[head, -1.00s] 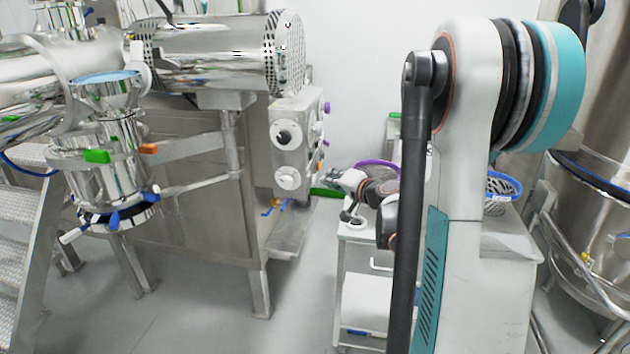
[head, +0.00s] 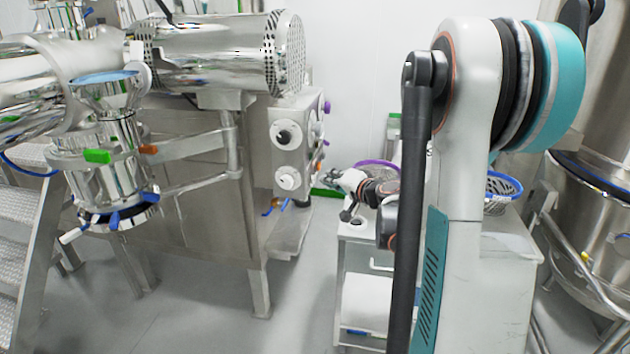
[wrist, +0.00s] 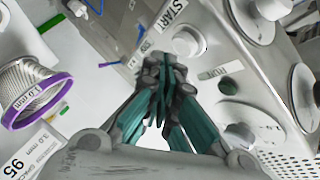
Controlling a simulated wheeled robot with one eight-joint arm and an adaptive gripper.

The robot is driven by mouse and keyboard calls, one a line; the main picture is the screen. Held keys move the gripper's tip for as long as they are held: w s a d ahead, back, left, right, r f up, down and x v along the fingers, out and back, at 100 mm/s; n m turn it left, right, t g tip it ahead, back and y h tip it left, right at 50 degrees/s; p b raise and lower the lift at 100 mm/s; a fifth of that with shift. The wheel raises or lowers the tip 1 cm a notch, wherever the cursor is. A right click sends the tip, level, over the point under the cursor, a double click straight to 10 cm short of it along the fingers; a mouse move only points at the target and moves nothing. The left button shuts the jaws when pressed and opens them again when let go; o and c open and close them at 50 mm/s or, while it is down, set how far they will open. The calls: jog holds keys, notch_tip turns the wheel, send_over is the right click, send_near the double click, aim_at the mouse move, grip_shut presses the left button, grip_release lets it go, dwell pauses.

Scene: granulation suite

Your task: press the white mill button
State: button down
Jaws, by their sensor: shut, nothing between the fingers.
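A white round button (wrist: 188,41) sits on the side of the steel control box in the wrist view, close to a START label (wrist: 172,14). Another round button (wrist: 228,85) is beside an upside-down label that seems to read MILL (wrist: 214,73). My gripper (wrist: 163,80) is shut and empty, its teal fingers together and tips pointing toward the white button. A small gap seems to remain, but contact is hard to judge. In the head view my gripper (head: 331,179) is just right of the control box (head: 287,158); the button's face is not clear there.
White dials stand out from the box (wrist: 242,115). A sieve with a purple rim (wrist: 38,90) is left in the wrist view. A white cart (head: 362,262) stands below my arm, with a blue-rimmed basket (head: 504,186) farther right. Open floor (head: 205,320) lies in front.

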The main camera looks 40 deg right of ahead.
jog(key=shift+w+a, duration=0.1)
jog(key=shift+w+a, duration=0.2)
jog(key=shift+w, duration=0.05)
